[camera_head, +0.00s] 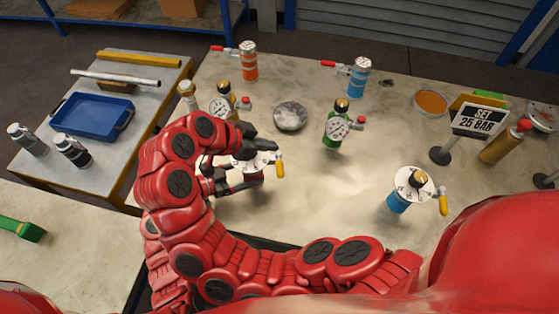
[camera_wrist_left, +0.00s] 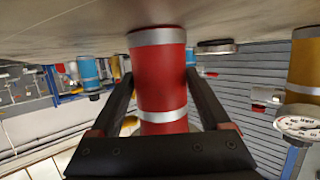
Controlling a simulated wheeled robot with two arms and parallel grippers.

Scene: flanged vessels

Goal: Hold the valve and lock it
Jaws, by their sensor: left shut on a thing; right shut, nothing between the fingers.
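The red vessel (camera_wrist_left: 160,75) with pale bands is between the black fingers of my left gripper (camera_wrist_left: 160,92), which is shut on its body. In the head view the red vessel (camera_head: 252,178) is mostly covered; its white dial (camera_head: 243,163) and yellow lever (camera_head: 281,169) show on top. My left gripper (camera_head: 230,186) is low beside the body there, partly hidden by the red arm.
Orange (camera_head: 249,66), blue (camera_head: 358,80) and green (camera_head: 332,132) vessels stand behind, with a grey disc (camera_head: 290,116) between. Another blue vessel (camera_head: 398,202) with a dial stands right. A sign (camera_head: 478,121) reads SET 25 BAR. The front middle tabletop is clear.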

